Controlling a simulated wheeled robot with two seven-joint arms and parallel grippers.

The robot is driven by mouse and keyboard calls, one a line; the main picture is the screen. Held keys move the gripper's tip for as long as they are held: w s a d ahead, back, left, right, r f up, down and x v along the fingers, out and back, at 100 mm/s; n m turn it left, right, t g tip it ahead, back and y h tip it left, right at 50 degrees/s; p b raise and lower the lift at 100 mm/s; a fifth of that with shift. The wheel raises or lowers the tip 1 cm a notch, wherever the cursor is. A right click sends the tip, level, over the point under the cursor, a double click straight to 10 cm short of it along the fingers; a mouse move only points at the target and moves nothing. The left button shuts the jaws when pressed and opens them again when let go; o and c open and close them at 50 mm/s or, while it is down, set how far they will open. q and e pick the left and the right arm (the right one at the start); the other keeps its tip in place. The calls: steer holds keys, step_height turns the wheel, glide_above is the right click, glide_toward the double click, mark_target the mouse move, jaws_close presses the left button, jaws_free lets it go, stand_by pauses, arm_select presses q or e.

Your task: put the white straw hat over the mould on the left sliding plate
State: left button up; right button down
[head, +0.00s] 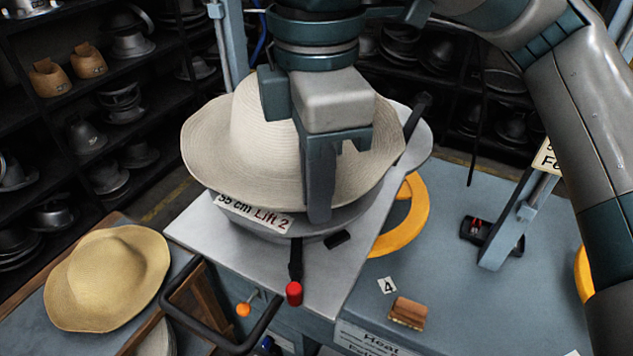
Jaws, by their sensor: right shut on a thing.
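The white straw hat (237,140) is at the centre of the head view, crown up and slightly tilted. It sits over or just above the grey mould (418,150), whose wide rim shows below and to the right of the brim. The hat hides the mould's top, so I cannot tell whether it is fully seated. The mould is on the left sliding plate (208,240), a pale metal plate. My right gripper (322,190) comes down from above at the hat's front right and is shut on the hat; its fingertips are partly hidden. My left gripper is not in view.
A yellowish straw hat (108,278) lies on a side table at the lower left. A red-knobbed lever (294,292) and a black bar handle (222,340) stand in front of the plate. An orange ring (412,225) and a brush (408,312) are on the right bench.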

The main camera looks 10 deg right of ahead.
steer(key=shift+f+p, duration=0.25)
steer(key=shift+p, duration=0.1)
stand_by(0.6)
steer(key=c, duration=1.8)
jaws_free()
steer(key=shift+r, duration=0.1)
step_height(320, 180, up, 17)
steer(key=b, duration=0.1)
steer(key=shift+b, duration=0.4)
steer(key=shift+r, duration=0.1)
